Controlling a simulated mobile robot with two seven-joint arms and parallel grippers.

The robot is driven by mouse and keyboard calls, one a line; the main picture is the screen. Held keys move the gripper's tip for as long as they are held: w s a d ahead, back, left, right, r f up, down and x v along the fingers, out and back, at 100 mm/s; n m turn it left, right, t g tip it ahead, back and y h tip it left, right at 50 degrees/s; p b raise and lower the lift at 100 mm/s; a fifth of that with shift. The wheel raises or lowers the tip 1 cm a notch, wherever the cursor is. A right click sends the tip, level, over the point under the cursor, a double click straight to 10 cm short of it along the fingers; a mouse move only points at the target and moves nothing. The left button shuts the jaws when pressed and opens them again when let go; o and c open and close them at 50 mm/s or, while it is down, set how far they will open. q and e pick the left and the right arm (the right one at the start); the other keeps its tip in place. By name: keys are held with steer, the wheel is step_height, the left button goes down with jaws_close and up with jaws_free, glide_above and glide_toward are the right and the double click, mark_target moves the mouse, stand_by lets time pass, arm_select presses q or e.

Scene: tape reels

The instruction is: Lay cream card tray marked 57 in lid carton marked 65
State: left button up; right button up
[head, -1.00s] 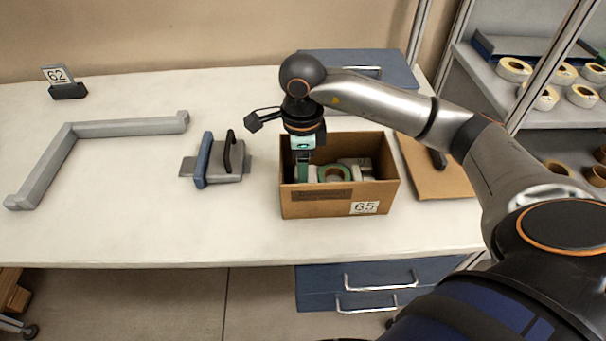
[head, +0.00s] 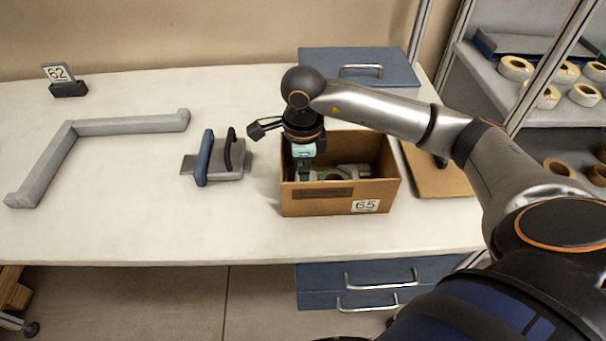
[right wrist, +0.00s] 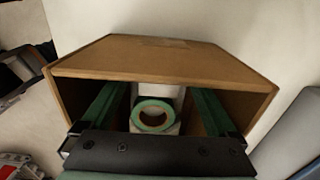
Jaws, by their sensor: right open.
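The brown carton (head: 325,204) marked 65 stands open on the table, and its walls also show in the right wrist view (right wrist: 165,62). My right gripper (right wrist: 153,108) is open, its two green fingers reaching down into the carton. In the head view it (head: 304,172) is at the carton's left side. A green-rimmed tape reel (right wrist: 152,115) lies inside, between and below the fingers, apart from them. A pale surface (right wrist: 157,91) shows around the reel; I cannot tell whether it is the cream tray, and no mark 57 is readable. My left gripper is not in view.
A brown board (head: 440,182) lies right of the carton. A grey and blue handled tool (head: 225,165) stands left of it. A grey angled frame (head: 100,128) and a sign marked 62 (head: 57,74) are farther left. A blue case (head: 395,67) is behind. Bare table lies between.

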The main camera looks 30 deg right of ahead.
step_height(320, 180, up, 12)
stand_by(0.5)
